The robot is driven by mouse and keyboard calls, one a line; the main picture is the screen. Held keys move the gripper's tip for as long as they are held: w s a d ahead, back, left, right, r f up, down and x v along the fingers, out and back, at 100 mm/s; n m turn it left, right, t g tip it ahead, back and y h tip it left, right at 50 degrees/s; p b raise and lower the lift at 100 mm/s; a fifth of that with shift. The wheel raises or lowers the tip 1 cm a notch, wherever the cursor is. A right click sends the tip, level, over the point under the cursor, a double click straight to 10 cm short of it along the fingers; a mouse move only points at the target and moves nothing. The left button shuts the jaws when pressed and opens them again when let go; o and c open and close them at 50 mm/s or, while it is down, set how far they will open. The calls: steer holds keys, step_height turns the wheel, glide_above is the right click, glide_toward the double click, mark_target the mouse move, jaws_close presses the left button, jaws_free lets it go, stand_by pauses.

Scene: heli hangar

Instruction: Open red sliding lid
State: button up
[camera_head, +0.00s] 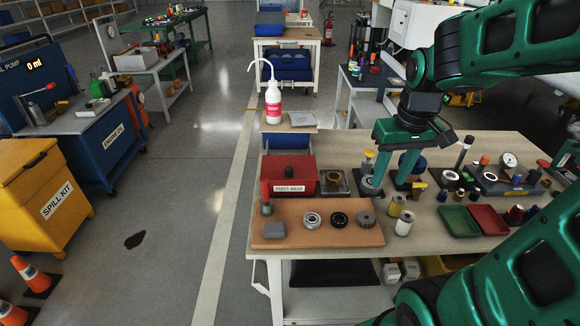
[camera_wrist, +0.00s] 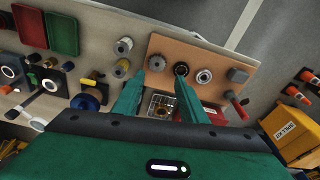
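A red box labelled "PARTS WASH" (camera_head: 289,188) stands on the workbench at the back of an orange-brown mat. Its red lid (camera_head: 272,166) covers the top and carries a dark round knob (camera_head: 289,171). In the wrist view, part of the red box (camera_wrist: 213,115) shows beside my right-hand finger, which hides some of it. My gripper (camera_head: 387,186) points down over the bench, to the right of the box and apart from it. In the wrist view my gripper (camera_wrist: 158,82) has its two fingers wide apart with nothing between the tips.
The mat (camera_head: 290,236) holds several round metal parts and a grey block. A square metal tray (camera_head: 335,182) sits between box and gripper. A white bottle (camera_head: 273,100) stands behind.

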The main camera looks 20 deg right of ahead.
steer(key=w+a+n+t, duration=0.1)
steer(key=w+a+n, duration=0.3)
steer(key=w, duration=0.7)
steer(key=n+t+y, duration=0.1)
steer(key=n+y, duration=0.1)
steer(key=n, duration=0.1)
glide_toward(289, 168)
steer(key=x, duration=0.8)
steer(key=shift+f, duration=0.3)
jaws_close()
